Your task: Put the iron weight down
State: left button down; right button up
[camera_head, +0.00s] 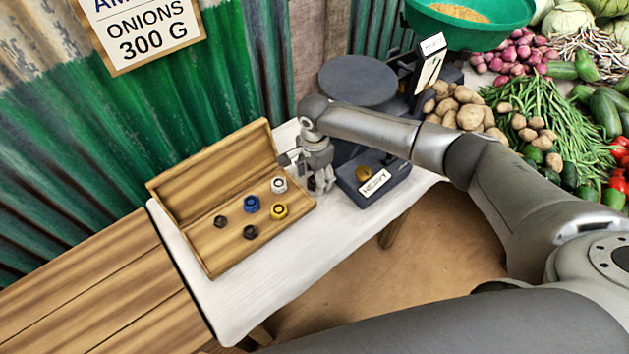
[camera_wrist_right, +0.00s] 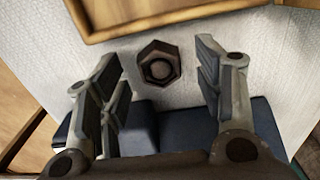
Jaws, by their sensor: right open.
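The iron weight (camera_wrist_right: 158,64) is a dark grey hexagonal piece with a round recess. In the right wrist view it rests on the white table cloth, just beside the edge of a wooden box. My right gripper (camera_head: 319,183) is open. In its wrist view the fingers (camera_wrist_right: 158,80) stand apart on either side of the weight, with gaps between them and it. In the head view the gripper is low over the cloth between the box and the balance, and it hides the weight. My left gripper is not in view.
The open wooden box (camera_head: 205,262) holds several coloured weights. The dark balance stands right of the gripper, with a round pan (camera_head: 358,80) and a brass-coloured piece on its near block (camera_head: 376,180). Vegetables lie at the right. The front of the white cloth (camera_head: 262,290) is clear.

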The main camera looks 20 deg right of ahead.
jog(key=shift+f, duration=0.4)
jog(key=shift+c, duration=0.4)
jog(key=c, duration=1.1)
jog(key=shift+r, duration=0.1)
jog(key=shift+c, duration=0.2)
jog(key=shift+r, duration=0.5)
notch_tip(320, 180, up, 2)
jog(key=shift+s+r, duration=0.1)
jog(key=shift+r, duration=0.1)
jog(key=s+a+r, duration=0.4)
jog(key=s+r, duration=0.5)
jog(key=s, duration=0.4)
jog(key=shift+r+p, duration=0.3)
